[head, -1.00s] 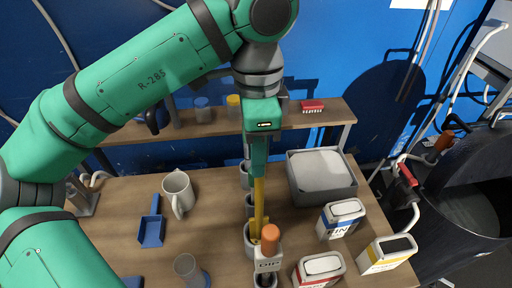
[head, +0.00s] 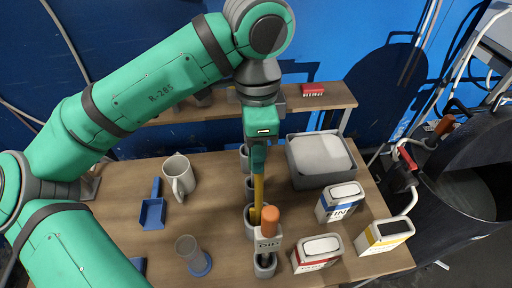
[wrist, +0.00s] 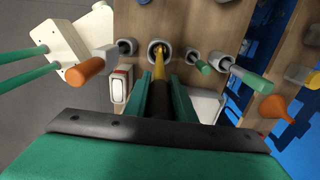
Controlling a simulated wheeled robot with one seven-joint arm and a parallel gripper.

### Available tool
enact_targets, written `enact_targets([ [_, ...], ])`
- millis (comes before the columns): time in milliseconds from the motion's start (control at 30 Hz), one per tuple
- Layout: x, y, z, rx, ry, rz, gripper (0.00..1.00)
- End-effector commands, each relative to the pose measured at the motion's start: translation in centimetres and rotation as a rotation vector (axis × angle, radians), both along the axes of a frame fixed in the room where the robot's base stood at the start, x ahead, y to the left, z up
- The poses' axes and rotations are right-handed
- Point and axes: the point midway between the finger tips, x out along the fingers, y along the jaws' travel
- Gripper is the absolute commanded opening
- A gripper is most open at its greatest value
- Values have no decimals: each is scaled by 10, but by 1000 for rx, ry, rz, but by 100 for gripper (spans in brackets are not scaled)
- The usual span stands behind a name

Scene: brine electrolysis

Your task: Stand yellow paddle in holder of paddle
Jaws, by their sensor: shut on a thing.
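The yellow paddle (head: 258,192) is a thin, near-upright yellow shaft below my gripper (head: 256,160). My gripper is shut on its upper, dark part. In the wrist view the paddle (wrist: 158,66) runs down to the mouth of a grey round holder (wrist: 153,48). In the head view its lower part meets the same holder (head: 249,224). How deep the end sits, and whether it touches the bottom, is hidden. A yellow patch shows behind an orange handle beside it.
An orange-handled tool (head: 270,222) tagged DIP stands in the nearest cup. Other grey cups (head: 250,188) stand behind in the row. A white mug (head: 180,175) and blue scoop (head: 152,212) are left; a grey tray (head: 318,181) and labelled containers (head: 340,202) are right.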

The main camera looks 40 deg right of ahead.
Motion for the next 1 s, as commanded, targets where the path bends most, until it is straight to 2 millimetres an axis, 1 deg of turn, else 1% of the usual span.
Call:
enact_targets([
  [433, 0, 0, -3, 0, 0, 0, 0],
  [467, 0, 0, -3, 0, 0, 0, 30],
  [500, 0, 0, -3, 0, 0, 0, 40],
  [533, 0, 0, -3, 0, 0, 0, 45],
  [833, 0, 0, -2, 1, 1, 0, 45],
  [933, 0, 0, 4, 0, 0, 0, 45],
  [1000, 0, 0, 12, 1, -1, 0, 45],
])
